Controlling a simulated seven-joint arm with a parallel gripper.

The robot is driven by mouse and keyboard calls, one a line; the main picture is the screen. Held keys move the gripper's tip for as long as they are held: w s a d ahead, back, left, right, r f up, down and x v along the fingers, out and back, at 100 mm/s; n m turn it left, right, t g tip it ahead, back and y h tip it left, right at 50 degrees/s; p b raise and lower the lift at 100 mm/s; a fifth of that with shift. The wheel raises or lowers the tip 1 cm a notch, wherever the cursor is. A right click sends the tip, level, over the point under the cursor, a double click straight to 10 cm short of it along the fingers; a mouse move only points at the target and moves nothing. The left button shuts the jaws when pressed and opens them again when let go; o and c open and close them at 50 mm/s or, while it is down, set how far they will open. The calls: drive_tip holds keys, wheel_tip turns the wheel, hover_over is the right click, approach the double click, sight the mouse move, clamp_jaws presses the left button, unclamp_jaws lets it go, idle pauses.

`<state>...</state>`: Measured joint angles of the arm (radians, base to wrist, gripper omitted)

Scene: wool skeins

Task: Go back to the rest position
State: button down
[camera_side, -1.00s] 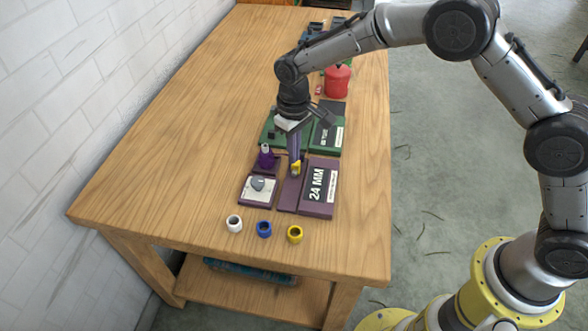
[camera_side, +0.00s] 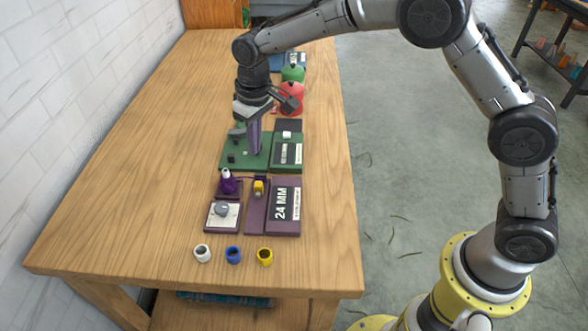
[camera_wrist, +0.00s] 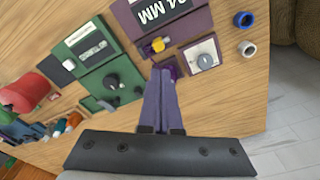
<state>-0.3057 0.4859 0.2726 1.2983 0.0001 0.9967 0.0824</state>
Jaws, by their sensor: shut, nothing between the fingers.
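My gripper (camera_side: 254,150) hangs in the side view with its two purple fingers shut and pointing down. It is in front of or over the green station (camera_side: 238,160); I cannot tell how high above it. In the wrist view the shut fingers (camera_wrist: 160,78) run up the middle, with nothing seen between them. A yellow piece (camera_side: 259,187) stays on the purple station (camera_side: 256,212), apart from the fingers.
White (camera_side: 202,253), blue (camera_side: 233,255) and yellow (camera_side: 265,256) rings lie in front. A red pot (camera_side: 291,98) stands behind. The table's left is clear.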

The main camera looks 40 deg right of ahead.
drive_tip(key=s+d+r+m+t, duration=0.1)
drive_tip(key=s+d+r, duration=0.3)
drive_tip(key=r, duration=0.2)
drive_tip(key=s+d+r+t, duration=0.2)
drive_tip(key=s+d+r, duration=0.1)
drive_tip(key=s+r, duration=0.3)
drive_tip(key=s+d+r+m+t, duration=0.1)
drive_tip(key=s+d+r, duration=0.25)
drive_tip(key=r, duration=0.35)
drive_tip(key=s+d+t, duration=0.1)
drive_tip(key=s+d, duration=0.1)
drive_tip(key=s, duration=0.5)
drive_tip(key=s+d, duration=0.3)
drive_tip(key=s, duration=0.3)
drive_tip(key=s+f, duration=0.6)
drive_tip(key=s, duration=0.1)
drive_tip(key=shift+d+f+m, duration=0.15)
drive_tip(key=shift+f+m, duration=0.15)
